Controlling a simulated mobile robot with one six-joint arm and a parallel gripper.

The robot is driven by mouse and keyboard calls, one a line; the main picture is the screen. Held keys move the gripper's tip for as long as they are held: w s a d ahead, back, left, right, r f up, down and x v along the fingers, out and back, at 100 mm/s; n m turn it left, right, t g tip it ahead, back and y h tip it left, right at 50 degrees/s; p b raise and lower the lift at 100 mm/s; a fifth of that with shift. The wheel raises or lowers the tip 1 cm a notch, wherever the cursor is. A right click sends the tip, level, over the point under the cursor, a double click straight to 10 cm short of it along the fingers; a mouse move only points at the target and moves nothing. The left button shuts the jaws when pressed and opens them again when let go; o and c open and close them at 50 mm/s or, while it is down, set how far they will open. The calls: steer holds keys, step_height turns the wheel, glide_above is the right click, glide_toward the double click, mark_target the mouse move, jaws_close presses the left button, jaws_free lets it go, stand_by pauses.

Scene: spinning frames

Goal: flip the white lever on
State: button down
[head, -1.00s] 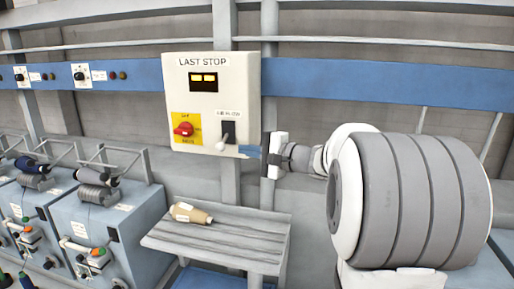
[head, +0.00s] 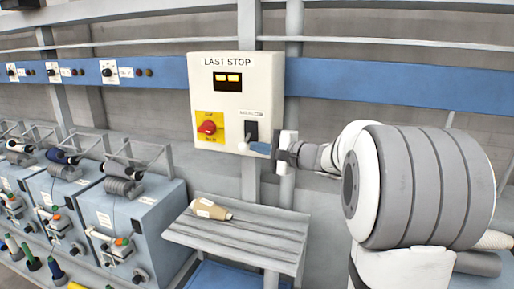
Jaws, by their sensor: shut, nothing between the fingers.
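The white lever (head: 244,145) sits on a black switch plate (head: 251,129) at the lower right of a white control box marked LAST STOP (head: 235,97). Its knob hangs at the low end, below the plate. A small label above the plate is too blurred to read.
A red rotary knob (head: 207,127) on a yellow plate is left of the lever. A lit yellow display (head: 227,82) is above. Below, a grey shelf (head: 250,237) holds a tan bobbin (head: 211,209). Blue-grey spinning machines (head: 137,232) line the left.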

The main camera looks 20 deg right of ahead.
steer(key=shift+a+r, duration=0.15)
steer(key=shift+a, duration=0.15)
